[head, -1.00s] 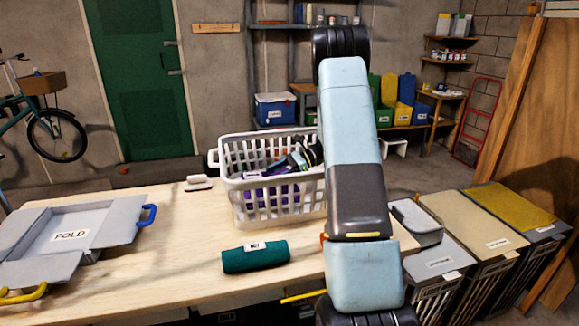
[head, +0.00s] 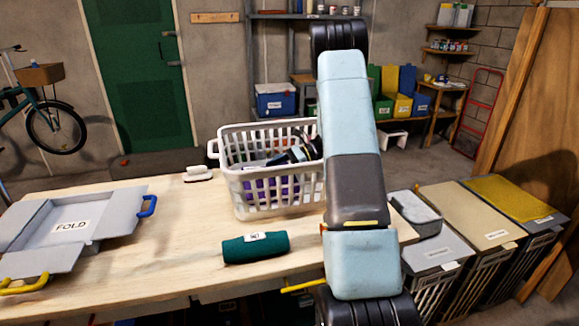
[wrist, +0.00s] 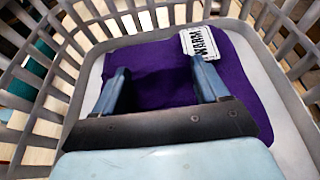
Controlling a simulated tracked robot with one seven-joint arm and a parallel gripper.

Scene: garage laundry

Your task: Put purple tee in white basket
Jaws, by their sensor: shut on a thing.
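The white basket (head: 232,180) stands on the wooden table, left of my arm. The purple tee (wrist: 155,60) lies folded low inside it, with a white label reading WARM. Its purple also shows through the basket's slats in the head view (head: 262,189). My gripper (wrist: 162,75) is down inside the basket, shut on the tee, with one finger at each side of a fold. The basket's walls surround the gripper and tee. In the head view my gripper (head: 297,153) is partly hidden by the basket rim and my arm.
A rolled teal garment (head: 256,248) lies on the table in front of the basket. A grey folding board (head: 65,225) is at the left, and a small white brush-like item (head: 199,174) is behind. Lidded bins (head: 470,230) stand at the right.

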